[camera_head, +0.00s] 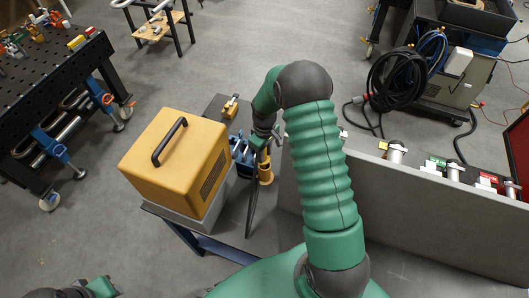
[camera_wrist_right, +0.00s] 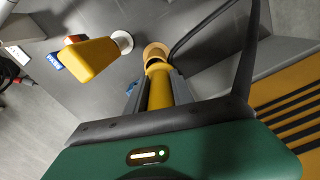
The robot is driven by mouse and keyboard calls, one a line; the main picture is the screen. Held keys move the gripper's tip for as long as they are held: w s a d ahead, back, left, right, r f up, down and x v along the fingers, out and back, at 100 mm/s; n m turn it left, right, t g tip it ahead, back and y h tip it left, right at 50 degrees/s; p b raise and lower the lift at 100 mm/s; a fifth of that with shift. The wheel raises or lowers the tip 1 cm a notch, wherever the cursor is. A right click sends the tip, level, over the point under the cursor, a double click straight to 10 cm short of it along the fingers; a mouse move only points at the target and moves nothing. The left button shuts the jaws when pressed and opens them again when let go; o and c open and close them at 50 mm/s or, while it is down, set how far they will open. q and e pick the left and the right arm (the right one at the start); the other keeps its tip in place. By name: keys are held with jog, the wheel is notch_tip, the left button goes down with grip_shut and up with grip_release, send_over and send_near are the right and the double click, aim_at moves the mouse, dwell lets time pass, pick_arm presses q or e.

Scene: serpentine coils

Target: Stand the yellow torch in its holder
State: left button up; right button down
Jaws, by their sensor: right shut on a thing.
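The yellow torch (camera_wrist_right: 160,92) is between the two grey fingers of my right gripper (camera_wrist_right: 157,84), which is shut on it. In the wrist view its far end points at a round tan ring (camera_wrist_right: 155,51); I cannot tell whether this ring is the holder's mouth, or whether the torch is inside it or only in front of it. In the head view my right gripper (camera_head: 261,146) is above the small table, with a yellow-orange upright piece (camera_head: 265,175) just below it. My arm partly hides this spot.
A large yellow box (camera_head: 176,160) with a black handle stands left of my gripper. A yellow block (camera_wrist_right: 90,58) by a white cylinder is near the torch. A dark cable (camera_head: 252,205) hangs beside it. A grey panel (camera_head: 400,200) stands to the right.

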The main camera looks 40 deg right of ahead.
aim_at(266, 158)
jog(key=shift+a+f, duration=0.1)
jog(key=shift+a, duration=0.05)
jog(key=shift+f, duration=0.15)
jog(key=shift+d+f+b, duration=0.35)
jog(key=shift+f+b, duration=0.25)
jog(key=shift+b, duration=0.05)
jog(key=shift+d+f+b, duration=0.15)
jog(key=shift+f+b, duration=0.3)
jog(key=shift+f, duration=0.2)
jog(key=shift+d+f+b, duration=0.15)
jog(key=shift+f+b, duration=0.3)
jog(key=shift+f, duration=0.2)
jog(key=c, duration=1)
grip_release()
jog(key=shift+s, duration=0.1)
